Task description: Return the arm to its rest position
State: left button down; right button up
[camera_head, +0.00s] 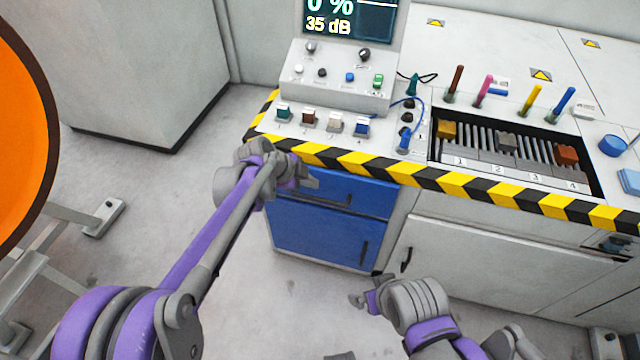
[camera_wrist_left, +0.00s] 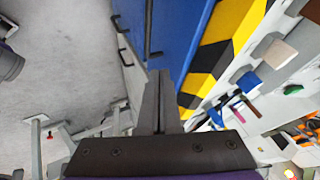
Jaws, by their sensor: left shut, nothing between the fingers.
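My left arm comes in from the left in the head view, purple and grey. Its gripper (camera_head: 308,180) is in front of the console's striped edge, above the blue cabinet's top. In the left wrist view the two grey fingers (camera_wrist_left: 158,85) lie together, shut with nothing between them, and the blue cabinet front shows beyond them. My right gripper (camera_head: 358,299) is low in the middle of the head view, in front of the cabinets and over the floor. It is small and seen at an angle, so its finger gap is unclear.
The console (camera_head: 480,190) has a black-and-yellow edge, with buttons, coloured handles and a slider panel on top. A blue drawer cabinet (camera_head: 320,232) stands beneath. A big orange disc (camera_head: 22,135) is at the left. Grey floor (camera_head: 95,175) is open between the disc and cabinet.

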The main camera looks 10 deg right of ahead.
pick_arm(q)
jog(key=shift+v, duration=1.7)
pick_arm(e)
jog(key=shift+r, duration=0.35)
pick_arm(q)
jog(key=shift+s+a, duration=0.1)
jog(key=shift+a, duration=0.05)
jog(key=s+a+r+n+y, duration=0.2)
jog(key=s+a+r+n, duration=0.1)
jog(key=s+a+n, duration=0.5)
jog(key=s+a+f+n+t+y, duration=0.1)
jog(key=s+a+f+n+y, duration=0.2)
jog(key=s+a+n, duration=0.65)
jog(key=s+a+f+n+t+y, duration=0.1)
jog(key=s+a+f+n+y, duration=0.15)
jog(key=s+a+n, duration=0.65)
notch_tip(320, 180, up, 15)
jog(key=s+m+p, duration=0.2)
jog(key=m+p, duration=0.1)
jog(key=p, duration=1.1)
jog(key=shift+a+m+t, duration=0.2)
jog(key=shift+m+t, duration=0.15)
jog(key=shift+t, duration=0.05)
pick_arm(e)
notch_tip(320, 180, up, 16)
jog(key=w, duration=0.2)
jog(key=shift+f+t, duration=0.25)
jog(key=shift+t, duration=0.05)
